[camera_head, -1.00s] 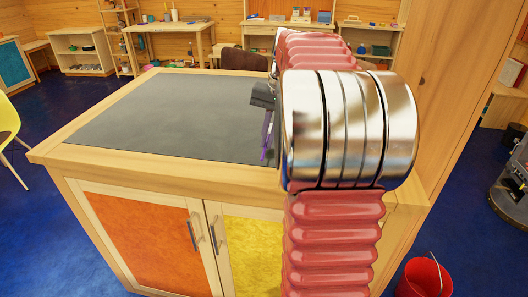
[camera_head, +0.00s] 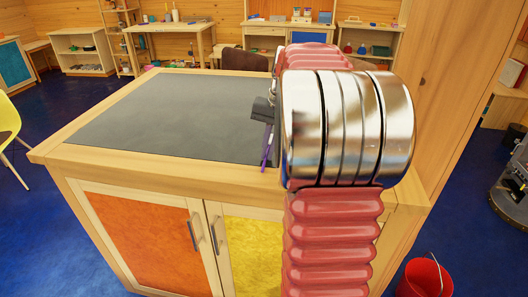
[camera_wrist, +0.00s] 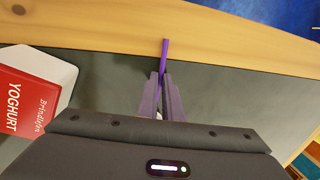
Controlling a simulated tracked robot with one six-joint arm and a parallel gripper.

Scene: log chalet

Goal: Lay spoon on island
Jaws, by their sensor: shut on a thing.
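The spoon (camera_wrist: 165,55) is a thin purple piece that sticks out past my fingertips in the wrist view. It also shows as a purple sliver in the head view (camera_head: 266,152), pointing down. My gripper (camera_wrist: 163,78) is shut on it. The rest of the spoon is hidden between the fingers and behind my arm. The island (camera_head: 165,112) has a dark grey top with a pale wooden rim, and orange and yellow doors below. My gripper is over its right part, with the spoon's tip over the wooden rim in the wrist view. I cannot tell whether the spoon touches the top.
A red and white yoghurt carton (camera_wrist: 35,92) stands left of my gripper in the wrist view; my arm hides it in the head view. The left and middle of the island top are clear. A red bucket (camera_head: 424,279) stands on the floor at right.

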